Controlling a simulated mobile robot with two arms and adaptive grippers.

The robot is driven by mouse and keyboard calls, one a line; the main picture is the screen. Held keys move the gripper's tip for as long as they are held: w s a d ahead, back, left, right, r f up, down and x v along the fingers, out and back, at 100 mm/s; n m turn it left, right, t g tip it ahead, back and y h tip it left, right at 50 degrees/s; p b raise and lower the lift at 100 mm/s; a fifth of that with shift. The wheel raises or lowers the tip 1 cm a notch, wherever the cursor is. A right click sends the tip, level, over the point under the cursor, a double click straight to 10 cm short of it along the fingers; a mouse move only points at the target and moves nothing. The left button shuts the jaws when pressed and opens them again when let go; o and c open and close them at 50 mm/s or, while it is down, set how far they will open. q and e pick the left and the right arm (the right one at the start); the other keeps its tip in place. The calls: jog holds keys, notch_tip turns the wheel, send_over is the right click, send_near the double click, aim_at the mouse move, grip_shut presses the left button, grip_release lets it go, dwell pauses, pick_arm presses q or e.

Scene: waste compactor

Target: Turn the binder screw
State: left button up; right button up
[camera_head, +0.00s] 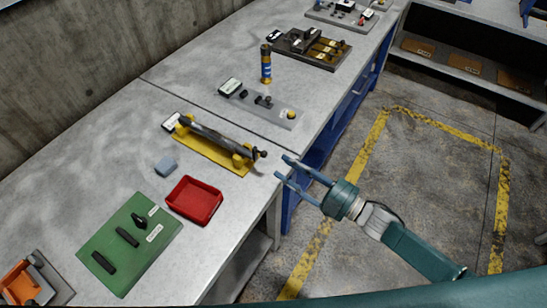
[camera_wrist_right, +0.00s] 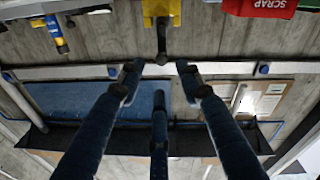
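The binder screw (camera_head: 215,140) is a dark grey bar lying in a yellow bracketed base on the bench. Its dark end with a small knob (camera_head: 260,154) points right, toward the bench's front edge. In the right wrist view, the yellow bracket (camera_wrist_right: 162,10) and the dark end (camera_wrist_right: 162,48) appear at the top centre. My right gripper (camera_head: 282,167) is open and empty, just off the bench edge, its fingers pointing at the knob with a small gap. In the right wrist view, its spread fingers (camera_wrist_right: 158,75) have the dark end beyond and between their tips. My left gripper is not in view.
A red tray (camera_head: 194,201), marked SCRAP in the wrist view, a blue-grey block (camera_head: 166,166) and a green board (camera_head: 130,239) lie left of the screw. A blue-yellow cylinder (camera_head: 266,64) stands farther back. The floor beside the bench is free.

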jog(key=v, duration=0.3)
jog(key=shift+s+d, duration=0.25)
jog(key=shift+d, duration=0.1)
jog(key=w+d+f+m+t+h+b, duration=0.1)
jog(key=d+f+m+h, duration=0.25)
jog(key=f, duration=0.55)
jog(key=d+f+m+h+b, duration=0.1)
jog(key=d+f+m+h, duration=0.2)
jog(key=f, duration=0.5)
jog(key=s+d+f+m+g+h+b, duration=0.1)
jog(key=s+d+f+h, duration=0.2)
jog(key=f, duration=0.5)
jog(key=s+d+f+m+g+h, duration=0.15)
jog(key=s+d+f, duration=0.25)
jog(key=f, duration=0.5)
jog(key=s+d+f+m+g+h+b, duration=0.1)
jog(key=s+d+f+m+g+h, duration=0.2)
jog(key=s+f, duration=1.05)
jog(key=s+a+f+g, duration=0.2)
jog(key=s+f+g, duration=0.1)
jog(key=s, duration=0.7)
jog(key=s+a+f+m+g+b, duration=0.1)
jog(key=s+f+g, duration=0.2)
jog(key=s, duration=0.8)
jog(key=shift+s+a+f+h, duration=0.25)
jog(key=shift+s+a+h, duration=0.05)
jog(key=shift+a, duration=0.05)
